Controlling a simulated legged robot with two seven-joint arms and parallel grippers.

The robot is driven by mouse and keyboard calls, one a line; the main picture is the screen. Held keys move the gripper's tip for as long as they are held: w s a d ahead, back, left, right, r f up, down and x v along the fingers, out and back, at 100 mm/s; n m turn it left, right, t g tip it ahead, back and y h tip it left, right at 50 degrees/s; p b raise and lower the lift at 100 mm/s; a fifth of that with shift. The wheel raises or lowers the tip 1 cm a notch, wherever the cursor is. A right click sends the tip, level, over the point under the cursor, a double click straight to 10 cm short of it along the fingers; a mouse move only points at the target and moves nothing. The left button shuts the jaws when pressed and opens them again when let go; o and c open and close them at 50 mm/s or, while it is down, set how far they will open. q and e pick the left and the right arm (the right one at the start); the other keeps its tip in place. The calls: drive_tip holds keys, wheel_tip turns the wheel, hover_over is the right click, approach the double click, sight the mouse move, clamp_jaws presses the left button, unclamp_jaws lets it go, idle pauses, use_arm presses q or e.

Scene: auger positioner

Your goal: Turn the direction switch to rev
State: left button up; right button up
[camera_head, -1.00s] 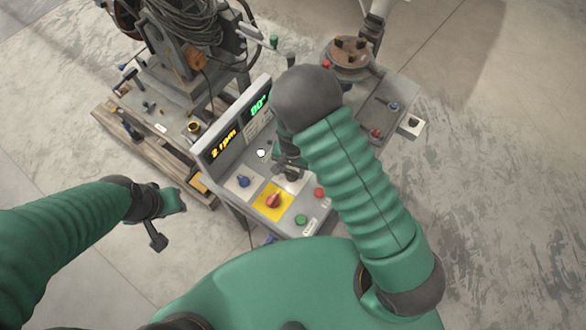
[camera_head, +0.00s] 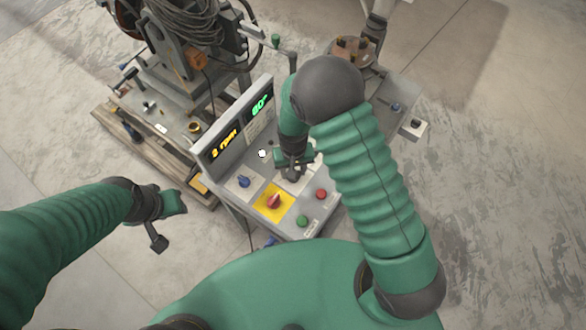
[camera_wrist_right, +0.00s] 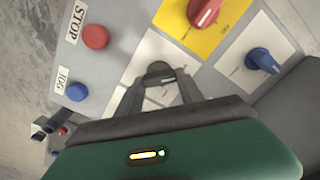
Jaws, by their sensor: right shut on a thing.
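The control panel (camera_head: 238,218) stands in the middle of the head view. My right gripper (camera_head: 291,177) reaches down onto its sloping face, right of the blue knob (camera_head: 244,181) and above the red knob on the yellow plate (camera_head: 273,201). In the right wrist view its dark fingers (camera_wrist_right: 158,72) are shut on a small switch over a white label plate (camera_wrist_right: 152,50). The fingers hide most of the switch, so its pointer and the rev mark cannot be read. My left gripper (camera_head: 168,222) hangs away from the panel at left; its jaws are unclear.
A red stop button (camera_wrist_right: 95,36) and a blue jog button (camera_wrist_right: 76,91) sit beside the gripper in the wrist view. A green button (camera_head: 302,221) is at the panel's lower edge. The display (camera_head: 225,143) rises behind. Machinery (camera_head: 180,70) stands at the back left.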

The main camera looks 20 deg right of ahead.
drive_tip(key=shift+s+f, duration=0.1)
drive_tip(key=shift+s, duration=0.2)
drive_tip(key=o, duration=1.4)
drive_tip(key=shift+w+r, duration=0.1)
drive_tip(key=shift+r, duration=0.1)
drive_tip(key=shift+w+r, duration=0.1)
drive_tip(key=shift+r, duration=0.15)
wheel_tip(320, 180, up, 16)
drive_tip(key=b, duration=0.1)
drive_tip(key=shift+b, duration=0.35)
